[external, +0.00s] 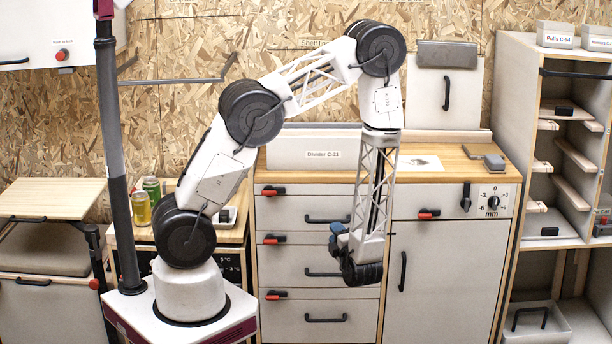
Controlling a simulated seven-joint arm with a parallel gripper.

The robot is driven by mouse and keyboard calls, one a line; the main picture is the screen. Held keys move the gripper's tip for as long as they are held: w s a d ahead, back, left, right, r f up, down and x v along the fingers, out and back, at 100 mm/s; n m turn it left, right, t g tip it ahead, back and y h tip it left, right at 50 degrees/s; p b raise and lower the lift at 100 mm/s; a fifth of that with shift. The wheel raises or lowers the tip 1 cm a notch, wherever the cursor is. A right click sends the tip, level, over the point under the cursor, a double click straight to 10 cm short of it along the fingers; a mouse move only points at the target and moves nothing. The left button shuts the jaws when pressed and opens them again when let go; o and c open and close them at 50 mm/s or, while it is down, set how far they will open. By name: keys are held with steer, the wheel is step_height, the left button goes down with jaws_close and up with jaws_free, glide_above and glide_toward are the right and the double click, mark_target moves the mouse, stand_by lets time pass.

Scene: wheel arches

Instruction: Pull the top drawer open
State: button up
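The top drawer (288,212) is the uppermost of three white drawer fronts in the wooden cabinet. It looks closed, level with the cabinet front. Its dark bar handle (322,220) shows to the left of my forearm, with its right end close to the arm. A red-and-black latch (272,190) sits at the drawer's upper left. My gripper (338,238) is a small blue-grey shape at the end of my arm, just below the top handle in the picture. Whether it touches the drawer or handle cannot be told. Its fingers are too small to read.
The middle drawer (285,262) and bottom drawer (285,318) have similar handles and latches. A cabinet door (445,260) with a vertical handle stands right of the drawers. The wooden countertop (450,160) carries a divider panel (300,155). Cans (151,188) stand on a low table at left.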

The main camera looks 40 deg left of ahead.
mark_target(327, 222)
steer(key=shift+x, duration=3.3)
steer(key=shift+c, duration=0.2)
jaws_close()
